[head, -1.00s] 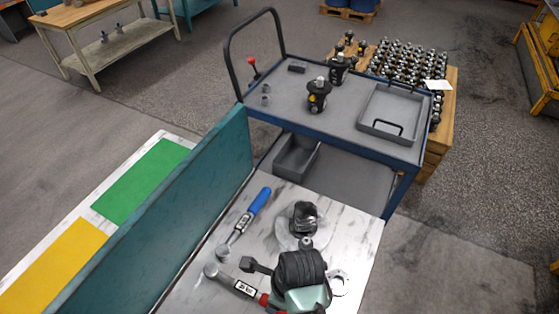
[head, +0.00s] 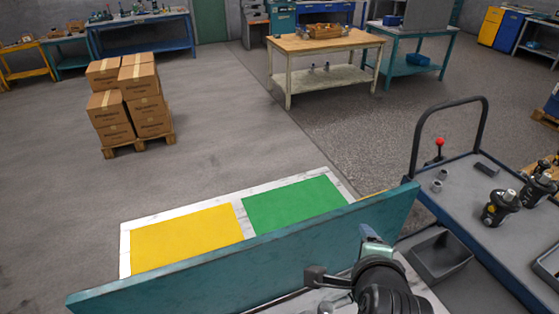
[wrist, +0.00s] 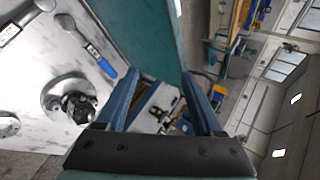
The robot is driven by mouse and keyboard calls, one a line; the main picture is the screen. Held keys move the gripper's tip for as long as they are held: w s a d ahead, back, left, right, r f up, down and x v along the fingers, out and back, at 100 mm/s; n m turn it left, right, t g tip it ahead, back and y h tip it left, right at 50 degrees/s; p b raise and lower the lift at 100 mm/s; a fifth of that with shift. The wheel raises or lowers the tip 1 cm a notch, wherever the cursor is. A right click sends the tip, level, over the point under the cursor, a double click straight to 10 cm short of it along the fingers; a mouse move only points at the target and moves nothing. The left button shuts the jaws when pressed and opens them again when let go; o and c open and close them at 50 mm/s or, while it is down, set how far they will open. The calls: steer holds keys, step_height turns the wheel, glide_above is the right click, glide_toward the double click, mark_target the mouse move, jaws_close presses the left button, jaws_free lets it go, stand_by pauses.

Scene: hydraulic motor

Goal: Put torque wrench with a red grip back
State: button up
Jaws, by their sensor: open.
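In the wrist view, the metal head and labelled shaft of a torque wrench (wrist: 27,16) lie on the marbled worktop (wrist: 45,75), cut off by the left edge. Its grip is out of view there. A second torque wrench with a blue grip (wrist: 102,61) lies beside it, near the teal panel. My gripper (wrist: 166,88) is open and empty, its two blue fingers apart, pointing past the panel's end. The head view shows my arm at the lower right, but its fingers cannot be made out and the wrenches cannot be clearly seen.
The upright teal panel (head: 250,262) borders the worktop. Beyond it are a yellow mat (head: 187,238) and a green mat (head: 293,204), both bare. The blue cart (head: 480,225) with black motor parts (head: 500,206) stands at right. Stacked boxes (head: 130,98) stand farther off.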

steer(key=w+a+r+n+t, duration=0.1)
steer(key=a+r+n+t, duration=0.25)
steer(key=r, duration=0.65)
steer(key=w+a+r+n+t, duration=0.1)
steer(key=a+r+n+t, duration=0.2)
steer(key=r, duration=0.6)
steer(key=w+a+r+n+t, duration=0.1)
steer(key=a+r+n+t, duration=0.3)
steer(key=r, duration=0.6)
steer(key=s+a+r+n+t, duration=0.2)
steer(key=s+r+n, duration=0.1)
steer(key=r, duration=0.3)
steer(key=s+a+r+n+t+y, duration=0.1)
steer(key=s+a+r+n+t, duration=0.1)
steer(key=s+r+n, duration=0.2)
steer(key=s+a+r+n+t+y, duration=0.1)
steer(key=s+r+n+t, duration=0.2)
steer(key=r, duration=0.5)
steer(key=shift+s+a+r, duration=0.35)
steer(key=shift+s+a, duration=0.05)
steer(key=shift+s, duration=0.2)
steer(key=shift+f, duration=0.15)
